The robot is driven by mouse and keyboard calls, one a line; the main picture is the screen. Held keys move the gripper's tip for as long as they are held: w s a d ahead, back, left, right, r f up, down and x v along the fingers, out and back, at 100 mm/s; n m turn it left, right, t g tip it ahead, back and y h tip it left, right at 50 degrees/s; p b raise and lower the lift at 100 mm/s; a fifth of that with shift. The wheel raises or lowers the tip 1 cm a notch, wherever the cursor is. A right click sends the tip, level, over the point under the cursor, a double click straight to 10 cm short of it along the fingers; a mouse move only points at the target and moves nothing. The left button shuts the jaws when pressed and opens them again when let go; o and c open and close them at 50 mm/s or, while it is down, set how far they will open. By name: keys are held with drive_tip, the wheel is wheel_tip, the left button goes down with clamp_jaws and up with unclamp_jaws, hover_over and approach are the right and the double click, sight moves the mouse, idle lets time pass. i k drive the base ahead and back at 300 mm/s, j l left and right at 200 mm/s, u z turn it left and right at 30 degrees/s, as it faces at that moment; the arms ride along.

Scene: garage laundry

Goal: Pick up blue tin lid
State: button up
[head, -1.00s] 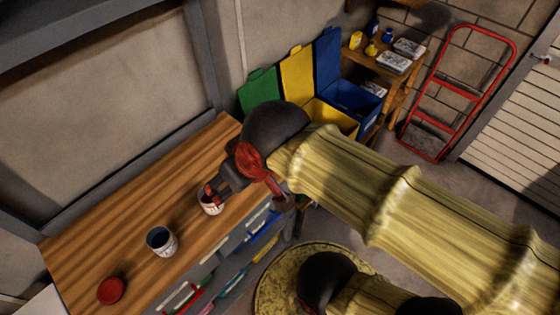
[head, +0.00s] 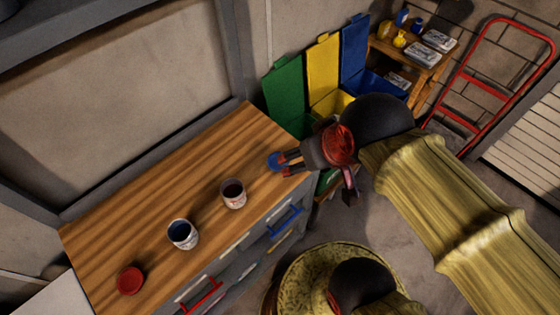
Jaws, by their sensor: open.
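The blue tin lid (head: 274,161) lies on the wooden worktop near its right end, partly hidden by my fingers. My gripper (head: 281,162) is open, reaching in from the right, with its dark fingertips at the lid's right side. I cannot tell whether the fingers touch the lid.
Two open tins stand on the worktop (head: 150,215): one with dark red inside (head: 233,194) and one with blue inside (head: 182,234). A red lid (head: 130,281) lies at the front left. Green, yellow and blue bins (head: 322,70) stand beyond the worktop's right end.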

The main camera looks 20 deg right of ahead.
sight(272, 162)
drive_tip(key=u, duration=0.4)
drive_tip(key=k+j+u, duration=0.1)
drive_tip(key=u, duration=0.35)
drive_tip(key=j+u, duration=0.15)
drive_tip(key=u, duration=0.25)
drive_tip(key=l, duration=0.6)
drive_tip(key=k+l, duration=0.1)
drive_tip(key=l, duration=0.45)
